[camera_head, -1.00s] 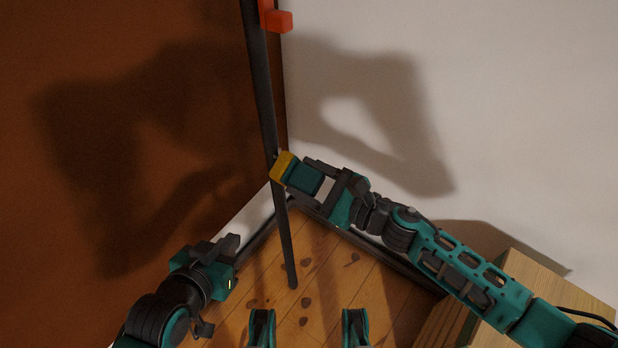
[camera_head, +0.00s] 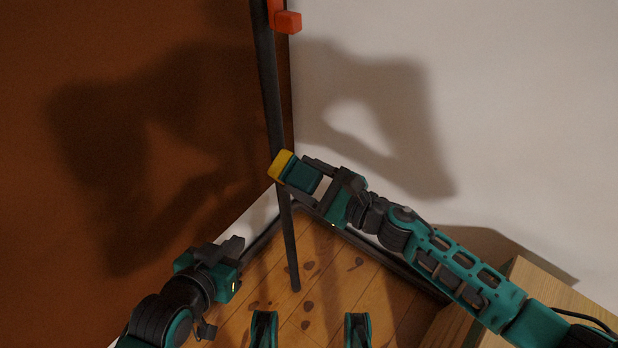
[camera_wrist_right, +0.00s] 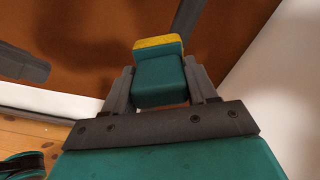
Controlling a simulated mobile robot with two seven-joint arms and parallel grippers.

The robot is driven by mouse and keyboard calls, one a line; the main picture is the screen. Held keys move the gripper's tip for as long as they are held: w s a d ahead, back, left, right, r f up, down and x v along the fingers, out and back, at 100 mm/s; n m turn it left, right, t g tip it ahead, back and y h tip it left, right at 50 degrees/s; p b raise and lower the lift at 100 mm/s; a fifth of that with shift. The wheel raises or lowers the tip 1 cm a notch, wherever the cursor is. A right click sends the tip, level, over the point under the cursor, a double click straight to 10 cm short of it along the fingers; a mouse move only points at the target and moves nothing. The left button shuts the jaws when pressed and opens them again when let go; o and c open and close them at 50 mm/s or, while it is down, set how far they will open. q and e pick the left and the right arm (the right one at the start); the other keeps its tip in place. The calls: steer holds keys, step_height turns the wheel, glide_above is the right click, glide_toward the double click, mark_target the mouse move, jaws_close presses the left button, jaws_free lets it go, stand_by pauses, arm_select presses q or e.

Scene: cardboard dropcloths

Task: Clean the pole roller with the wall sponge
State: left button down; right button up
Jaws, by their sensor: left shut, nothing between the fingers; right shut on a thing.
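The pole roller shows in the head view as a long dark pole (camera_head: 270,95) leaning in the corner, its lower end over the wooden floor. Its top runs out of the frame, so I cannot see a roller head. My right gripper (camera_head: 302,178) is shut on the wall sponge (camera_head: 281,165), a teal block with a yellow face. The yellow face overlaps the pole at mid-height; I cannot tell whether they touch. The sponge (camera_wrist_right: 160,85) sits between the fingers in the right wrist view, with the dark pole behind it. My left gripper (camera_head: 235,250) is shut and empty, left of the pole.
An orange-red block (camera_head: 288,22) sits beside the pole near the top. A brown wall (camera_head: 120,60) is on the left and a white wall (camera_head: 500,100) on the right. A light wooden box (camera_head: 540,285) stands at lower right.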

mark_target(317, 185)
steer(key=shift+w+a, duration=0.1)
steer(key=shift+w+d+b, duration=0.35)
steer(key=shift+w+b, duration=0.1)
steer(key=shift+w, duration=0.1)
steer(key=shift+w+d+b, duration=0.3)
steer(key=shift+w+b, duration=0.15)
steer(key=shift+w, duration=0.05)
steer(key=shift+s+a+p, duration=0.3)
steer(key=shift+s+a, duration=0.6)
steer(key=shift+s, duration=0.15)
steer(key=shift+d, duration=0.1)
steer(key=v, duration=0.4)
steer(key=shift+d, duration=0.15)
steer(key=shift+v, duration=0.85)
